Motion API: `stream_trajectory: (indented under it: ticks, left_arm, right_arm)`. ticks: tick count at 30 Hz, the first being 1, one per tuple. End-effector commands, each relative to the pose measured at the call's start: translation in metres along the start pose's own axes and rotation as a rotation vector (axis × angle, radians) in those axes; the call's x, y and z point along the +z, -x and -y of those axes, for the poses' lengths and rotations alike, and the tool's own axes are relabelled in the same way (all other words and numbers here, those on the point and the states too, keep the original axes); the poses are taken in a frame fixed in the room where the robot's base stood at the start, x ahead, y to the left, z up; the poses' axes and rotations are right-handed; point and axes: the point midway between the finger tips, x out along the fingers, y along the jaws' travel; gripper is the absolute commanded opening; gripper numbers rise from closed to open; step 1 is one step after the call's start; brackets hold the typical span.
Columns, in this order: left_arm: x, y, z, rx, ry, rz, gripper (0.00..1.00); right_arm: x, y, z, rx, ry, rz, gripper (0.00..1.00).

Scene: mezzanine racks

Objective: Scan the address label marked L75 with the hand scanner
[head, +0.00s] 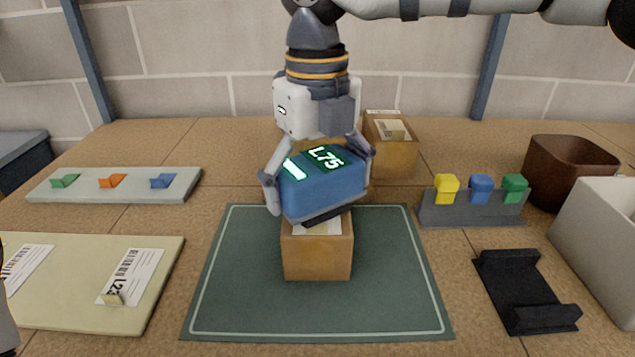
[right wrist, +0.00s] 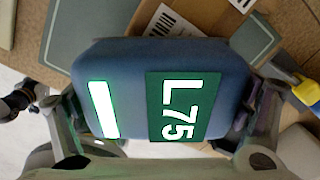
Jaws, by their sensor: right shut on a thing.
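The hand scanner (head: 325,196) is a blue block whose lit screen reads L75, with a bright green-white bar beside it. My right gripper (head: 318,181) is shut on it, one finger on each side, and holds it over a small brown box (head: 318,257) on the green mat (head: 230,290). A white label (head: 300,229) on the box top is mostly hidden under the scanner; its marking cannot be read. In the right wrist view the scanner (right wrist: 135,85) fills the middle, and a barcode label (right wrist: 172,20) shows partly beyond it. My left gripper does not show.
A black cradle (head: 515,295) lies empty at the right, before a rack (head: 470,213) of coloured blocks. A pale bin (head: 600,245) and brown bin (head: 570,165) stand right. Another box (head: 398,158) stands behind. A flat parcel (head: 75,260) labelled L23 and a clip board (head: 115,188) lie left.

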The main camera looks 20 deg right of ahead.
Motion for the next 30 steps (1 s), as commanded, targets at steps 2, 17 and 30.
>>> stream_trajectory:
  ticks: [2,17,30]
  left_arm:
    - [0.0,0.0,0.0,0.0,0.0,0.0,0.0]
    - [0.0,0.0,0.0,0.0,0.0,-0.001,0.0]
    - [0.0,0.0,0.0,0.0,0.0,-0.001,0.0]
  right_arm:
    - [0.001,0.009,0.0,0.0,-0.001,0.005,0.54]
    - [0.001,0.065,0.0,0.0,0.0,0.004,0.54]
    - [0.0,0.07,0.0,0.0,0.0,0.002,0.54]
